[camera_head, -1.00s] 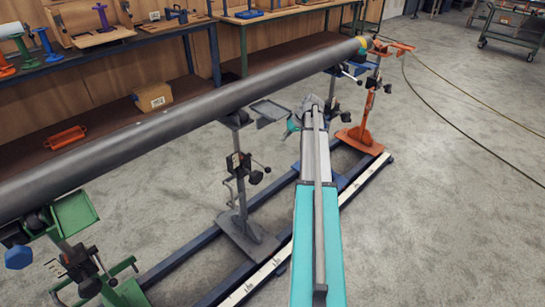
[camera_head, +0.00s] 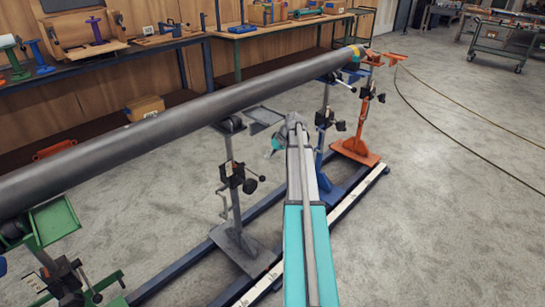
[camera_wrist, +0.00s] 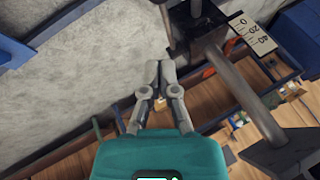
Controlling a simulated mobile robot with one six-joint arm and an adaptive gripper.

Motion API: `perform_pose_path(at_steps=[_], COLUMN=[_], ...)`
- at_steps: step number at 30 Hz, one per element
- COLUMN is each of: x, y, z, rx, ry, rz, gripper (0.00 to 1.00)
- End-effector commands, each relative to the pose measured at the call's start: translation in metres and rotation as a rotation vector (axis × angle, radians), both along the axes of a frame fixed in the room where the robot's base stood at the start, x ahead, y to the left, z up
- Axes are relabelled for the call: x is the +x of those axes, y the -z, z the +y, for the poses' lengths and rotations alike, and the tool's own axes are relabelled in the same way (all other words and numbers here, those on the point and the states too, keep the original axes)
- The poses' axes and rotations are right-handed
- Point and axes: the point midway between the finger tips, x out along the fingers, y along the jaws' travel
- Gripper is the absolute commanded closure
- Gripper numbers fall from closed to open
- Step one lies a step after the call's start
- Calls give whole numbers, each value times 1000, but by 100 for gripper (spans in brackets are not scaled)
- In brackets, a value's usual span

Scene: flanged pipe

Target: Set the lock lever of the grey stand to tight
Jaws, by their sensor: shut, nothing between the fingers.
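The grey stand (camera_head: 233,205) stands upright on its flat grey base (camera_head: 245,252) under the long dark pipe (camera_head: 160,125). A dark clamp block (camera_head: 231,173) sits on its post, with a black knob or lever (camera_head: 249,186) on the right side. The lever's setting is too small to read. My gripper (camera_head: 276,144) is right of the stand's head, partly hidden behind my own arm. In the wrist view my gripper (camera_wrist: 160,63) has its fingers together and is empty.
A blue stand (camera_head: 324,135) and an orange stand (camera_head: 366,115) are to the right, a green stand (camera_head: 55,222) at left. A blue floor rail (camera_head: 200,257) runs beneath them. A scale plate (camera_wrist: 250,32) shows in the wrist view. Open floor (camera_head: 450,220) lies right.

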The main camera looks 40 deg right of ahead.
Motion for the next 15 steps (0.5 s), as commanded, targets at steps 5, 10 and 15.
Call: perform_pose_path(at_steps=[5, 10, 15], x=[7, 13, 5], y=[18, 31, 43], z=[6, 12, 20], rx=[0, 1, 1], ry=[0, -2, -1], rz=[1, 0, 1], gripper=[100, 100, 100])
